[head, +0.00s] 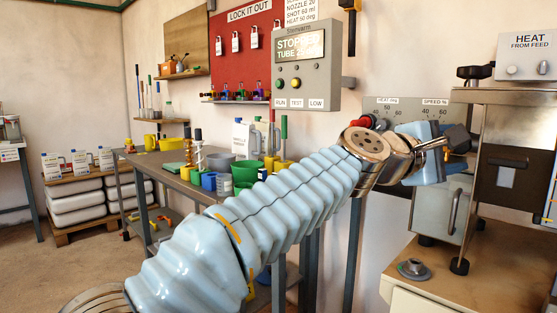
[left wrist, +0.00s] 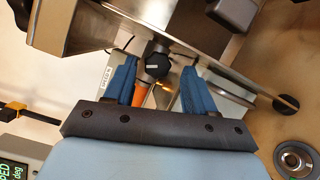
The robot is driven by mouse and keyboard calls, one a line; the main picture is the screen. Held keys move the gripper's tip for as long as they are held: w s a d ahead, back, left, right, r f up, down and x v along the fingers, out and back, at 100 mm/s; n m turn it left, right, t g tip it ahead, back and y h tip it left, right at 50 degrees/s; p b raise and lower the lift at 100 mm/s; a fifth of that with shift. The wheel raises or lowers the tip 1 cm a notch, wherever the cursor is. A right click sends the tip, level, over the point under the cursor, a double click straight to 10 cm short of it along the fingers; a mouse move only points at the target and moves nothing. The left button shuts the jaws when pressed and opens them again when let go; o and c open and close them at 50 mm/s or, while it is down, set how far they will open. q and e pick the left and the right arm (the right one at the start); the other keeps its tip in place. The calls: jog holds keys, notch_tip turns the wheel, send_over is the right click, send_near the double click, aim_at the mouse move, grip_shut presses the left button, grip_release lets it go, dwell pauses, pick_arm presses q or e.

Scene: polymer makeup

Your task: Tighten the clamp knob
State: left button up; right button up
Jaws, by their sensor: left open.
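The clamp knob, black and lobed with a white mark, shows in the left wrist view (left wrist: 157,62) between the tips of my left gripper's blue fingers. In the head view a dark knob (head: 459,138) shows just past the fingers, partly hidden by them. My left gripper (head: 440,152) is open, with a finger on each side of the knob in the left wrist view (left wrist: 158,76). Gaps show between the knob and both fingers. I cannot tell whether the knob lies between the tips or slightly beyond them. My right gripper is not in view.
The metal machine (head: 515,150) stands close to my left gripper, with another black knob (head: 474,72) at its top. A round metal flanged part (head: 414,269) lies on the wooden bench (head: 480,285). A cluttered workbench (head: 160,160) stands behind my left arm.

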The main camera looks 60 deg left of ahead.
pick_arm(q)
jog(key=s+a+b, duration=0.1)
jog(key=s+a, duration=0.2)
jog(key=s, duration=1)
jog(key=s+a+f+n+g+y, duration=0.1)
jog(key=a+n+y, duration=0.3)
jog(key=a+y, duration=0.8)
jog(key=shift+s+a+f+y, duration=0.25)
jog(key=shift+a+f+y, duration=0.1)
jog(key=shift+a, duration=8.05)
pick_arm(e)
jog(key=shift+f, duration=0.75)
